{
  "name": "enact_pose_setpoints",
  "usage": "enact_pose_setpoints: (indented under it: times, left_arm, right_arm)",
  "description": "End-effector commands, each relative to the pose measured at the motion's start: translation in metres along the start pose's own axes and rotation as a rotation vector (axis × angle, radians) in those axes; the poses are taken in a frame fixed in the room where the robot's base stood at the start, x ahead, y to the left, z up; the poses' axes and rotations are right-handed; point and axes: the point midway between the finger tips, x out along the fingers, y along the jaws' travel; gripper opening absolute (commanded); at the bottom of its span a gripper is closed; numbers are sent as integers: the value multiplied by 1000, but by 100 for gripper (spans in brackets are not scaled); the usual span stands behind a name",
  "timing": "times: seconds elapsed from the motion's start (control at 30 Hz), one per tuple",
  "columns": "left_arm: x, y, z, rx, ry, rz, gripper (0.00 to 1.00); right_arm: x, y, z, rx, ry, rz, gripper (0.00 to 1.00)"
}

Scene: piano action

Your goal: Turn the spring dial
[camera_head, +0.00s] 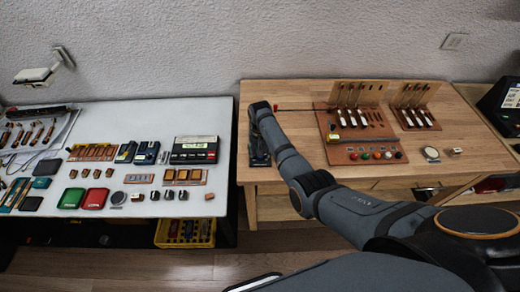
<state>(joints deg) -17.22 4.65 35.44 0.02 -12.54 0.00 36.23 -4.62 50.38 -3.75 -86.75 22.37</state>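A small round dial-like disc (431,153) with a pale face and dark rim lies on the right wooden table, near its front right. Another round piece (118,198) lies on the white table. I cannot tell for sure which is the spring dial. My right arm comes in from the lower right and reaches across to the wooden table's left edge. My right gripper (259,158) seems to hang there at the end of the arm, far left of the disc. Its fingers are too dark and small to read. My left gripper is out of view.
A reddish-brown board (345,150) with hammer-like parts and colored knobs stands mid-table, and a smaller one (415,117) beside it. A thin rod with a red end (277,107) lies behind my arm. A small block (455,151) sits right of the disc. The white table (215,115) holds many small parts.

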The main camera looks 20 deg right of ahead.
Motion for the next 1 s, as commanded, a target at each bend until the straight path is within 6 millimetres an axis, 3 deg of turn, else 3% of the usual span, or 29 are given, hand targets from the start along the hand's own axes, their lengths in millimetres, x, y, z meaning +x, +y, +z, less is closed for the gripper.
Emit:
enact_pose_setpoints:
  times: [0.5,0.7,1.0]
  left_arm:
    - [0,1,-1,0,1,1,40]
    - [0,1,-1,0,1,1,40]
    - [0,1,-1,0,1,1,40]
  right_arm:
    - [-104,0,-1,0,4,-2,51]
    - [-118,0,0,0,2,-1,51]
    - [-118,0,0,0,1,-1,51]
